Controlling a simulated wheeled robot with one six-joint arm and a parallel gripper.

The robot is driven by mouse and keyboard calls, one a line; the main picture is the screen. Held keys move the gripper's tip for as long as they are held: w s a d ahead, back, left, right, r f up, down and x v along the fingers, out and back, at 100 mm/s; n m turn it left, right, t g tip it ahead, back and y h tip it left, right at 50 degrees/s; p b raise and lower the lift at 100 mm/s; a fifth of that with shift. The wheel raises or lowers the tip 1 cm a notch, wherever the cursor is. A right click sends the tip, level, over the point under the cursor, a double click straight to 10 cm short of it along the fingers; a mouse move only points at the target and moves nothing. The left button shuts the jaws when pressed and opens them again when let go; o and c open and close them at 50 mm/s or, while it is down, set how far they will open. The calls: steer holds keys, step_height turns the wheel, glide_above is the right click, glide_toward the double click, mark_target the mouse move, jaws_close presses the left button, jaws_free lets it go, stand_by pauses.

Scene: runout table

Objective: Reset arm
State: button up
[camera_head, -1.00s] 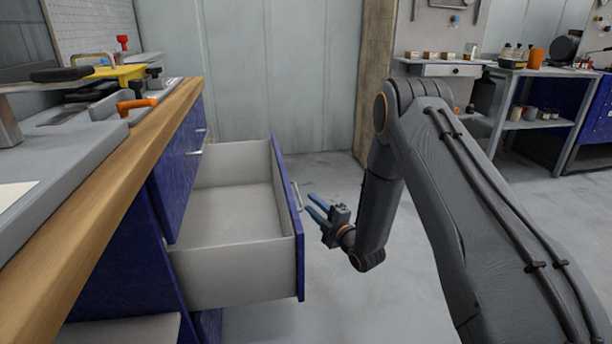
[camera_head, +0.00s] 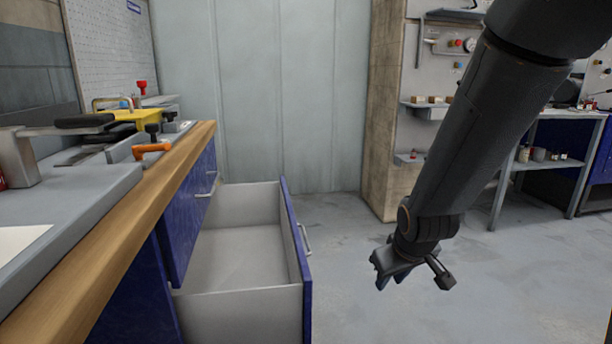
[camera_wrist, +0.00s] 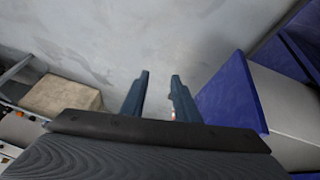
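My gripper (camera_head: 390,278) hangs below my arm in the head view, over the floor to the right of the open drawer. It points downward and stands apart from the drawer handle. In the wrist view its two blue fingers (camera_wrist: 158,98) are spread with a gap between them and nothing held. The empty grey drawer (camera_head: 245,255) with a blue front is pulled out of the bench. Its blue front also shows at the right of the wrist view (camera_wrist: 228,95).
The workbench (camera_head: 110,250) with a wooden edge and clamps runs along the left. A pillar (camera_head: 380,120) stands behind my arm. A grey shelf table (camera_head: 560,150) is at the back right. Bare floor (camera_head: 350,290) lies between drawer and table.

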steer(key=s+r+m+g, duration=0.2)
steer(key=s+m+g, duration=0.15)
steer(key=s, duration=0.85)
steer(key=s+a+r+n+g, duration=0.2)
steer(key=s+a+r+n, duration=0.3)
steer(key=s+a, duration=0.7)
steer(key=d+r+m+p, duration=0.5)
steer(key=d+r+p, duration=0.7)
steer(key=p, duration=1.1)
step_height(320, 180, up, 5)
steer(key=shift+f, duration=0.15)
